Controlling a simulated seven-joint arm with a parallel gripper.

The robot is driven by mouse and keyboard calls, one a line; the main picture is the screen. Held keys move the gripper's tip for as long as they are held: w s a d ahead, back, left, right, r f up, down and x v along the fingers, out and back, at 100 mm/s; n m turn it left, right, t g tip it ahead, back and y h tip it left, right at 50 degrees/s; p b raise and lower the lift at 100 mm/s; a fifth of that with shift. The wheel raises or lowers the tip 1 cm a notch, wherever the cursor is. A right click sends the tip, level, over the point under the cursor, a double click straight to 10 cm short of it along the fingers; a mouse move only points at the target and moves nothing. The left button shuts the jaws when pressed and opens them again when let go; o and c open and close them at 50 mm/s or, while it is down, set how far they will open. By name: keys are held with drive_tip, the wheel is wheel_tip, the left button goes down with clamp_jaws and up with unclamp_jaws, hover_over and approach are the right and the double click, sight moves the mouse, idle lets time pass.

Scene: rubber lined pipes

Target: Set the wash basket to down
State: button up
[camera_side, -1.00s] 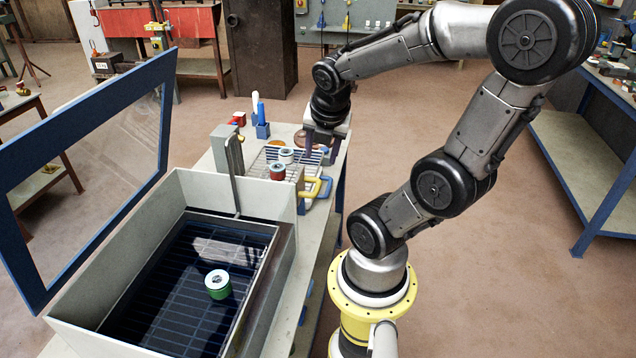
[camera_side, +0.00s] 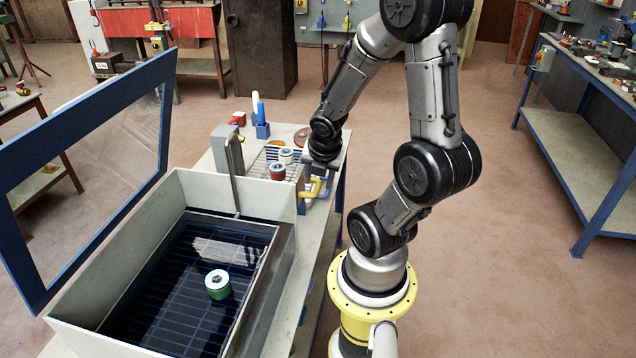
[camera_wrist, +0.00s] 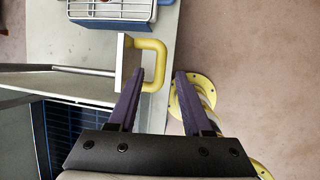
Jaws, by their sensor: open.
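The wash basket (camera_side: 165,325) is a dark wire grid inside the open pale tank (camera_side: 190,190), with a green-and-white lined pipe (camera_side: 217,284) on it. I cannot tell its exact height. A grey upright bar (camera_side: 234,170) rises from its far edge. A yellow U-shaped handle (camera_wrist: 163,62) on a pale plate (camera_wrist: 128,62) fills the middle of the wrist view; it also shows in the side view (camera_side: 314,190). My gripper (camera_wrist: 162,73) is open, its purple fingertips on either side of the handle's outer bar. Contact is unclear.
The tank's blue-framed lid (camera_side: 85,150) stands open at left. A wire rack (camera_side: 262,160) on the bench holds a red pipe (camera_side: 277,172) and a white-and-green one (camera_side: 286,155). Behind it stands a blue holder (camera_side: 263,130).

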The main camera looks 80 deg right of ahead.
drive_tip(key=shift+x, duration=1.1)
clamp_jaws()
idle(0.8)
